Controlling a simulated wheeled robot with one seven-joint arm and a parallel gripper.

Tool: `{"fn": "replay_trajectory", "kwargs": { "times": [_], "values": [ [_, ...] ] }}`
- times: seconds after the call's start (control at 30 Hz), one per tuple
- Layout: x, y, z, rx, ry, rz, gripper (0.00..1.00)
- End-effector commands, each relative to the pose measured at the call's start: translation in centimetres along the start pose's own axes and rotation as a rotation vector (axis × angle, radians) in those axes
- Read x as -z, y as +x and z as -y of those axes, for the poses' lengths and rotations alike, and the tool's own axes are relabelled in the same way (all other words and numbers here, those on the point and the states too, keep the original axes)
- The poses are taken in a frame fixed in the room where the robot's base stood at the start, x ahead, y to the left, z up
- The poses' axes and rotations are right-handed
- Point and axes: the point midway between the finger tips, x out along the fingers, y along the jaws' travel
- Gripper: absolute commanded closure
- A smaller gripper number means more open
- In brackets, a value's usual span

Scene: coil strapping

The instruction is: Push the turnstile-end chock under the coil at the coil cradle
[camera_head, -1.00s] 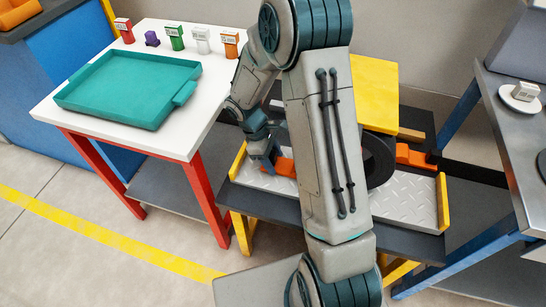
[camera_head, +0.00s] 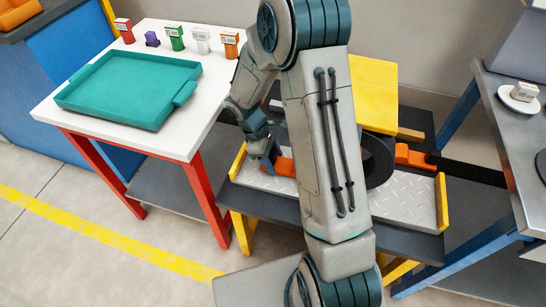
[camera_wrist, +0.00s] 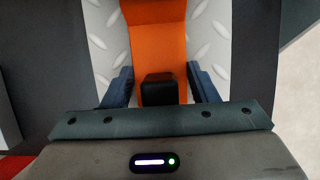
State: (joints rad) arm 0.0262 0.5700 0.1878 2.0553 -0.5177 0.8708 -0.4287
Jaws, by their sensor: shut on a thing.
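An orange chock (camera_head: 285,167) lies on the diamond-plate cradle (camera_head: 405,208), left of the dark coil (camera_head: 378,163). A second orange chock (camera_head: 414,156) is on the coil's right side. My gripper (camera_head: 268,163) is low over the left end of the cradle, shut on the left chock. In the wrist view my gripper (camera_wrist: 162,88) has a finger on each side of the black block (camera_wrist: 162,89) at the near end of the orange chock (camera_wrist: 158,45). My arm hides much of the coil and the gap between it and the left chock.
Yellow rails edge both ends of the cradle (camera_head: 442,200). A white table (camera_head: 100,72) at left holds a teal tray (camera_head: 130,115) and several small labelled boxes. A yellow panel (camera_head: 375,95) stands behind the coil. A grey bench (camera_head: 500,110) is at right.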

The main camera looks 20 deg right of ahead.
Motion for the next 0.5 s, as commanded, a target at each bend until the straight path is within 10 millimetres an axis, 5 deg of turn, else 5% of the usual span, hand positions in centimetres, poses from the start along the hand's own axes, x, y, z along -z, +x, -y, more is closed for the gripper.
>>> {"fn": "replay_trajectory", "kwargs": {
  "times": [0.3,0.33,0.4,0.5],
  "values": [
    [-0.45,0.06,-0.01,0.001,0.001,0.003,0.93],
    [-0.45,0.09,-0.01,0.001,0.001,0.003,0.41],
    [-0.43,0.11,-0.02,0.001,0.001,0.003,0.22],
    [-0.39,0.11,-0.02,0.000,0.001,0.002,0.21]
  ]
}}
